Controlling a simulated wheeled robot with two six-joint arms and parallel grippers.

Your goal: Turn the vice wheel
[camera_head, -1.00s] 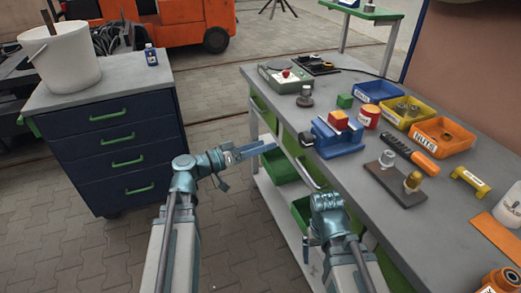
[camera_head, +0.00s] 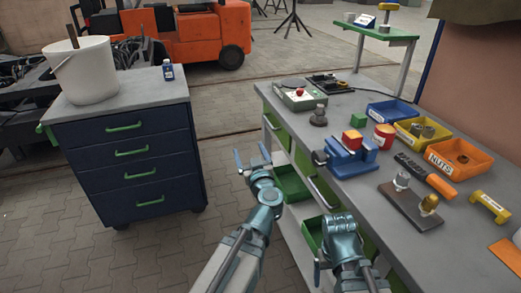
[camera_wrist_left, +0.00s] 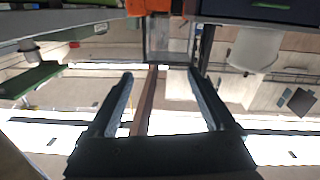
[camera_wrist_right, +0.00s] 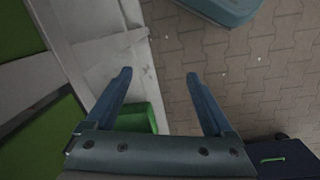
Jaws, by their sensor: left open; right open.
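The blue vice (camera_head: 348,163) stands on the near left edge of the grey workbench, with a red and yellow block (camera_head: 352,140) at its top. A small dark round part, apparently the vice wheel (camera_head: 319,158), sticks out at its left side over the bench edge. My left gripper (camera_head: 250,156) is open and empty, left of the vice and off the bench, fingers pointing away; its open fingers show in the left wrist view (camera_wrist_left: 160,95). My right gripper (camera_head: 322,255) is below the vice by the bench's side; its fingers are open and empty in the right wrist view (camera_wrist_right: 158,90).
The workbench (camera_head: 375,203) also holds a green block (camera_head: 330,117), a red tin (camera_head: 383,137), yellow and orange bins (camera_head: 459,160), and a dark plate with two knobs (camera_head: 408,208). Green bins (camera_head: 292,184) sit below. A blue drawer cabinet (camera_head: 130,150) stands left, with open floor between.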

